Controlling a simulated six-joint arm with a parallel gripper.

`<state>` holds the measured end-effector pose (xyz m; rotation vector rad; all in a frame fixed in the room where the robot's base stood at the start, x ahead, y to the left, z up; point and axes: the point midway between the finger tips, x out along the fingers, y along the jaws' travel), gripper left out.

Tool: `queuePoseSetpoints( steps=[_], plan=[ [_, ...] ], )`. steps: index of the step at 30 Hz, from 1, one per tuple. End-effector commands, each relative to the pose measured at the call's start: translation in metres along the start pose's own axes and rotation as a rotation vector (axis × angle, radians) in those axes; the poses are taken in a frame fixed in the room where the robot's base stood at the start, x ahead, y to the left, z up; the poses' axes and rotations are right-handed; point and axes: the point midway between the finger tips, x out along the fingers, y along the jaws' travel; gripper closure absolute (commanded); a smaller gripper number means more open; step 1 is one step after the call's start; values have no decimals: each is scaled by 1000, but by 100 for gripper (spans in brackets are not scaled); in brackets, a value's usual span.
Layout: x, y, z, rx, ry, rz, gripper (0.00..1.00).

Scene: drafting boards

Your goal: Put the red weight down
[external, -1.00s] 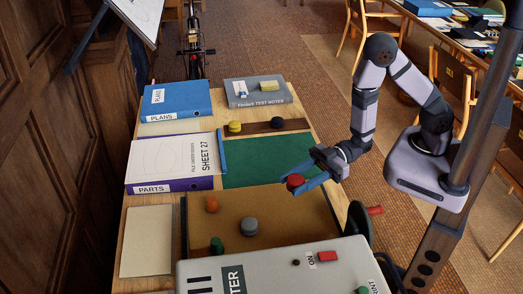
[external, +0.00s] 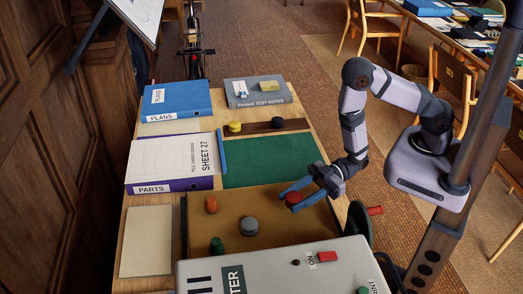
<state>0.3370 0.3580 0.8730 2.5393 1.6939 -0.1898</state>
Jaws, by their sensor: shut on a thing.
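The red weight (external: 294,199) is a small round piece held between the blue fingers of my gripper (external: 294,195). My gripper is shut on it, over the right back part of the brown board (external: 282,225). The weight looks close to the board's surface, but I cannot tell whether it touches. On the same board are an orange weight (external: 212,205), a grey weight (external: 250,225) and a green weight (external: 217,246).
A green board (external: 265,162) lies bare behind the brown one. A brown strip behind it bears a yellow weight (external: 234,127) and a dark weight (external: 277,123). A grey machine (external: 270,268) is in front, with a red-handled wheel (external: 360,222) beside the table.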

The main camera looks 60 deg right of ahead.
Motion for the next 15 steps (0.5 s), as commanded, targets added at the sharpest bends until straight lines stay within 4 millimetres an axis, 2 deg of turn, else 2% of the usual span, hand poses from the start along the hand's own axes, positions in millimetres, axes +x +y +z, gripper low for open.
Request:
queuePoseSetpoints(
  steps=[9,15],
  plan=[
    [4,0,26,0,2,0,98],
    [5,0,28,-1,4,0,98]
  ],
)
